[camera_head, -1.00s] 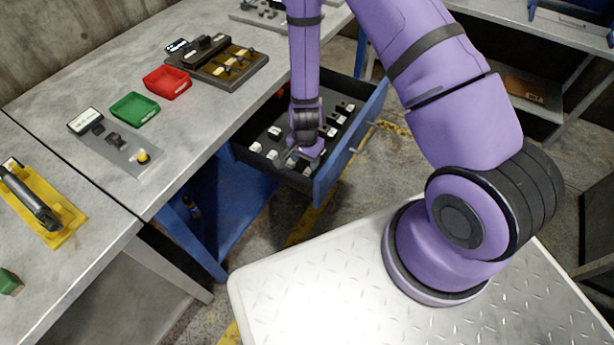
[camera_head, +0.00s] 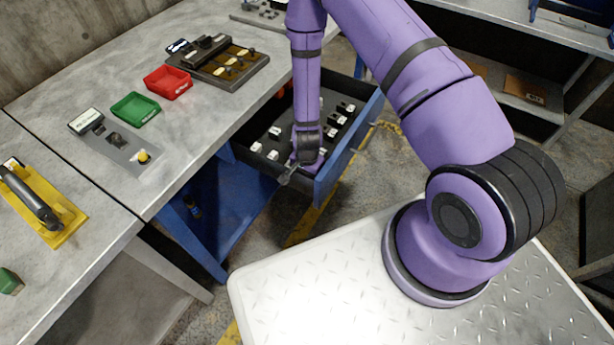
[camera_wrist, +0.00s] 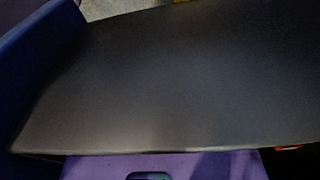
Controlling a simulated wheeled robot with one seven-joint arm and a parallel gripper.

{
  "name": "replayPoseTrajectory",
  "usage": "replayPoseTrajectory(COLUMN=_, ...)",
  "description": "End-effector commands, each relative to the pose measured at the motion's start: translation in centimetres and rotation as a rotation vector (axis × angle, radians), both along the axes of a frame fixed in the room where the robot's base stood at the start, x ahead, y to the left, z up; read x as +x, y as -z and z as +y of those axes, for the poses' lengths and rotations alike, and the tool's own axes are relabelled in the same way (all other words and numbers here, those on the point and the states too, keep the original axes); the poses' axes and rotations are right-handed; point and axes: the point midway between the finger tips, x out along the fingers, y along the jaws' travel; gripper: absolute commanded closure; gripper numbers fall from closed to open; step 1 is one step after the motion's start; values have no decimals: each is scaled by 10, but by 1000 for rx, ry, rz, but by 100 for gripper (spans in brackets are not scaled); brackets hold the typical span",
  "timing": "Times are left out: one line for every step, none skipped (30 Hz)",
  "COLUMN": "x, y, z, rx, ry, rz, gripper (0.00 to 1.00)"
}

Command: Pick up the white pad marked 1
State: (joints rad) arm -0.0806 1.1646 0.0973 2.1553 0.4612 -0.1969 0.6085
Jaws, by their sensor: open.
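Several small white pads lie in the open drawer (camera_head: 240,152), some on its left side, such as one white pad (camera_head: 275,132), and some on its right side, such as another white pad (camera_head: 338,120). Their markings are too small to read, so I cannot tell which is marked 1. My gripper (camera_head: 287,174) is open at the drawer's near end, tilted toward the lower left, with nothing seen in it. My wrist hides part of the drawer floor. The wrist view shows mostly a dark, plain surface close up, with no pad visible.
The blue drawer front (camera_head: 345,150) stands right of my gripper. On the workbench are a green tray (camera_head: 135,109), a red tray (camera_head: 168,82), a dark block with slots (camera_head: 225,66) and a grey plate with a yellow knob (camera_head: 143,156). A yellow fixture (camera_head: 45,210) lies at left.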

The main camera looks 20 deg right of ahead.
Motion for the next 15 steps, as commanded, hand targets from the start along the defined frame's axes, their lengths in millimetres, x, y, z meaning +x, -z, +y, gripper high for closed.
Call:
replayPoseTrajectory(x=0, y=0, z=0, rx=0, ry=0, rz=0, gripper=44)
replayPoseTrajectory(x=0, y=0, z=0, rx=0, ry=0, rz=0, gripper=44)
replayPoseTrajectory(x=0, y=0, z=0, rx=0, ry=0, rz=0, gripper=44)
replayPoseTrajectory(x=0, y=0, z=0, rx=0, ry=0, rz=0, gripper=50)
replayPoseTrajectory(x=0, y=0, z=0, rx=0, ry=0, rz=0, gripper=57)
replayPoseTrajectory(x=0, y=0, z=0, rx=0, ry=0, rz=0, gripper=67)
replayPoseTrajectory(x=0, y=0, z=0, rx=0, ry=0, rz=0, gripper=74)
replayPoseTrajectory(x=0, y=0, z=0, rx=0, ry=0, rz=0, gripper=80)
replayPoseTrajectory(x=0, y=0, z=0, rx=0, ry=0, rz=0, gripper=90)
replayPoseTrajectory(x=0, y=0, z=0, rx=0, ry=0, rz=0, gripper=96)
replayPoseTrajectory(x=0, y=0, z=0, rx=0, ry=0, rz=0, gripper=97)
replayPoseTrajectory(x=0, y=-1, z=0, rx=0, ry=0, rz=0, gripper=97)
replayPoseTrajectory(x=0, y=0, z=0, rx=0, ry=0, rz=0, gripper=97)
replayPoseTrajectory(x=0, y=-1, z=0, rx=0, ry=0, rz=0, gripper=97)
replayPoseTrajectory(x=0, y=-1, z=0, rx=0, ry=0, rz=0, gripper=98)
